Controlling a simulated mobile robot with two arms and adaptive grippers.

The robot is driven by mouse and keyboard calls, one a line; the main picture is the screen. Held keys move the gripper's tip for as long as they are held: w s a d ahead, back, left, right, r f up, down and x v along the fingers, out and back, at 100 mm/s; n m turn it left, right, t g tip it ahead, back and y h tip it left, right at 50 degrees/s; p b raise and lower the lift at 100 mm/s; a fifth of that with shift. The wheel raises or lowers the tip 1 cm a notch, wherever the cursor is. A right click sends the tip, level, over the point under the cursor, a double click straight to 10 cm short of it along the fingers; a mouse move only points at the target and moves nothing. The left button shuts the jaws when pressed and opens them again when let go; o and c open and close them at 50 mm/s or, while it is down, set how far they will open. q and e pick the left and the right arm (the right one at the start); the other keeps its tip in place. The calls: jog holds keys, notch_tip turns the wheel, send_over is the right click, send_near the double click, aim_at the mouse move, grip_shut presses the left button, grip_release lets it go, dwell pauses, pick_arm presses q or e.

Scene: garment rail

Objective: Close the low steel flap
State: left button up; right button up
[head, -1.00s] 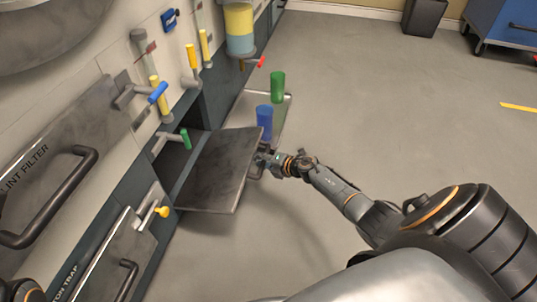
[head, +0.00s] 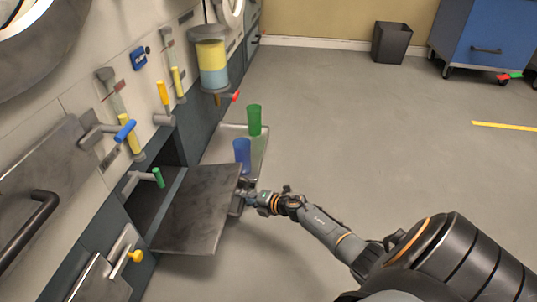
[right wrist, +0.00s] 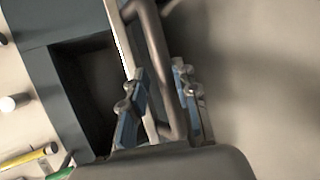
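The low steel flap (head: 198,208) hangs open in the head view, sticking out from the lower wall panel, with the dark opening (head: 152,200) showing behind it. My right gripper (head: 244,197) is at the flap's outer edge, and its fingertips are partly hidden there. In the right wrist view my right gripper (right wrist: 160,98) has its blue-padded fingers apart, one on each side of the flap's bar handle (right wrist: 158,55). A gap shows between the fingers, and a firm hold on the bar is not visible. My left gripper is not in view.
A tray (head: 262,150) with a blue cup (head: 242,154) and a green cup (head: 254,120) is just beyond the flap. Valve levers, one with a green grip (head: 158,177), stick out from the wall. A bin (head: 391,42) and blue cabinet (head: 485,45) stand far back.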

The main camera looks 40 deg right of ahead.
jog(key=p+v, duration=0.7)
jog(key=v, duration=0.7)
jog(key=shift+s, duration=0.2)
dwell(0.6)
jog(key=shift+d+f, duration=0.1)
dwell(0.5)
